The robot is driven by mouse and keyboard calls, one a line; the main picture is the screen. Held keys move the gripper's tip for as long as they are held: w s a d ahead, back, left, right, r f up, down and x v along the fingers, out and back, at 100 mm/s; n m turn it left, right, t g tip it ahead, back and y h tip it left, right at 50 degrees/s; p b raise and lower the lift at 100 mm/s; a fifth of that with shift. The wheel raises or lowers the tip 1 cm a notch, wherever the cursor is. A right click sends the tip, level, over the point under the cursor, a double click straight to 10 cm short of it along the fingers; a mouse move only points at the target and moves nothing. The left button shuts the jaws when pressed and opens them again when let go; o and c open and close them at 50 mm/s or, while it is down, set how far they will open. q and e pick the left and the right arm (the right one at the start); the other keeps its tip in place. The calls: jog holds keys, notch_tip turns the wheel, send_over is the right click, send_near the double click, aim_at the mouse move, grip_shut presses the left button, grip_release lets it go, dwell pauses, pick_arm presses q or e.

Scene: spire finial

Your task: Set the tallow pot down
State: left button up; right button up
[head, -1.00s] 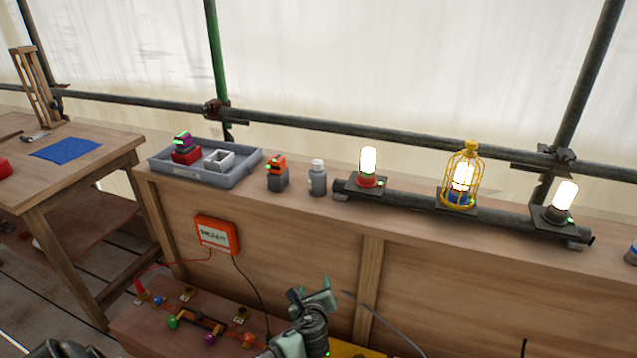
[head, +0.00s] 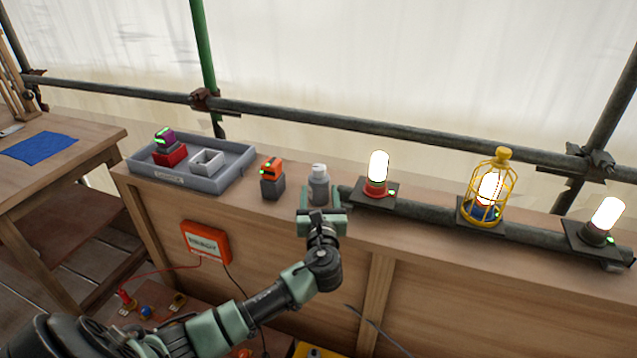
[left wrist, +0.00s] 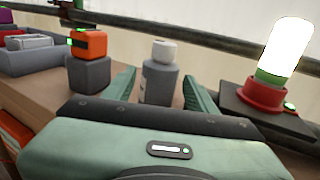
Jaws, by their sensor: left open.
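A small grey bottle (head: 319,188) with a white cap stands upright on the wooden bench; it may be the tallow pot, but I see no readable label. My left gripper (head: 322,212) is open at the bench's front edge, just in front of the bottle. In the left wrist view the bottle (left wrist: 159,82) shows between the two spread fingers, with a gap on each side. The gripper body hides the bottle's foot there. My right gripper is not in view.
Left of the bottle stands an orange-topped grey block (head: 272,180), then a grey tray (head: 180,178) with small boxes. To the right, a red-based lamp (head: 377,177) and a yellow caged lamp (head: 488,190) stand along a dark pipe (head: 440,220).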

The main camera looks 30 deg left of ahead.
aim_at(320, 186)
pick_arm(q)
jog(key=x, duration=0.6)
jog(key=shift+w+f, duration=0.1)
jog(key=shift+f, duration=0.1)
grip_shut()
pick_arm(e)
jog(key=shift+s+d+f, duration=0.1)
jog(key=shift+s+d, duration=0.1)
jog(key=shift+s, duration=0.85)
pick_arm(q)
jog(key=shift+r, duration=0.2)
